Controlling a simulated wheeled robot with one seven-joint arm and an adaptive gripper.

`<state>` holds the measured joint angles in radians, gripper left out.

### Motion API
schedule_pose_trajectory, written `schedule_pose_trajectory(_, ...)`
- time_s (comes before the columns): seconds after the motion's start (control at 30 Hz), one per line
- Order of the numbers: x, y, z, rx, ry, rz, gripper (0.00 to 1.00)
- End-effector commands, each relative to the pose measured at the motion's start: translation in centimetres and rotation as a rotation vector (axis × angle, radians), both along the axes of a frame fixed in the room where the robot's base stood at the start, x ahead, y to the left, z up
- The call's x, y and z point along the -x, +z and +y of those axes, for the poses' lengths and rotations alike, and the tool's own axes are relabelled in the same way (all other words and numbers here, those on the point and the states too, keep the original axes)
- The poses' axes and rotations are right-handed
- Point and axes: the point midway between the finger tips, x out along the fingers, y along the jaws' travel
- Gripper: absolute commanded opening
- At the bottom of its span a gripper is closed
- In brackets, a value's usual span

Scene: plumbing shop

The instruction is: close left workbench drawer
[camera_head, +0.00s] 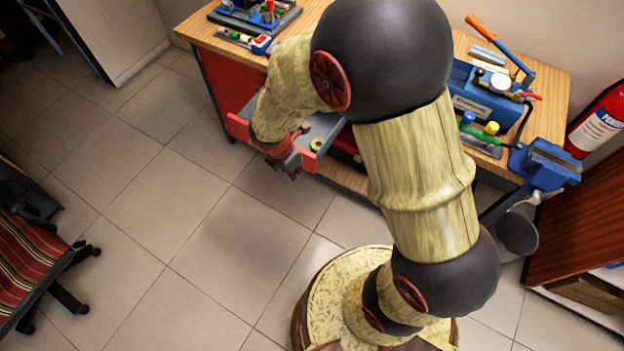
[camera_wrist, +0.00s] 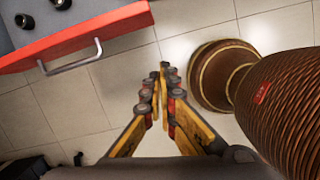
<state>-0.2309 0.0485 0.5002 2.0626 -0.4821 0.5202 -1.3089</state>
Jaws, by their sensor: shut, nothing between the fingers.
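The left workbench drawer (camera_head: 237,127) is pulled out, with its red front facing the open floor and its grey inside showing small fittings. In the wrist view its red front (camera_wrist: 75,40) and metal bar handle (camera_wrist: 72,64) are at the upper left. My gripper (camera_head: 293,172) is in front of the drawer in the head view and hides part of its front. In the wrist view my gripper (camera_wrist: 164,68) is shut and empty, pointing over the tiled floor to the right of the handle, with a visible gap between them.
The wooden workbench top (camera_head: 200,25) carries tools, a blue box (camera_head: 487,95) and a blue vise (camera_head: 545,165). A red fire extinguisher (camera_head: 598,122) stands at the right. A striped chair (camera_head: 35,260) is at the left. The tiled floor between chair and bench is clear.

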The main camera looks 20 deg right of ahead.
Motion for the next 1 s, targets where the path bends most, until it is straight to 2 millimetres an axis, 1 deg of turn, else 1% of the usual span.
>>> schedule_pose_trajectory(0.1, -0.7, 0.1, 0.2, 0.007, 0.128, 0.002, 0.00)
schedule_pose_trajectory(0.2, -0.9, 0.1, 0.4, 0.012, 0.200, 0.009, 0.00)
schedule_pose_trajectory(0.37, -1.0, -0.4, 0.3, 0.017, 0.240, 0.017, 0.00)
schedule_pose_trajectory(0.47, -1.1, -1.5, 0.1, 0.017, 0.240, 0.018, 0.00)
schedule_pose_trajectory(0.57, -1.3, -3.2, -0.3, 0.017, 0.239, 0.019, 0.00)
schedule_pose_trajectory(0.8, -2.0, -7.9, -1.2, 0.016, 0.237, 0.019, 0.00)
schedule_pose_trajectory(0.93, -2.3, -10.3, -1.7, 0.016, 0.237, 0.019, 0.00)
schedule_pose_trajectory(1.0, -3.2, -9.8, -2.7, 0.016, 0.233, 0.014, 0.00)
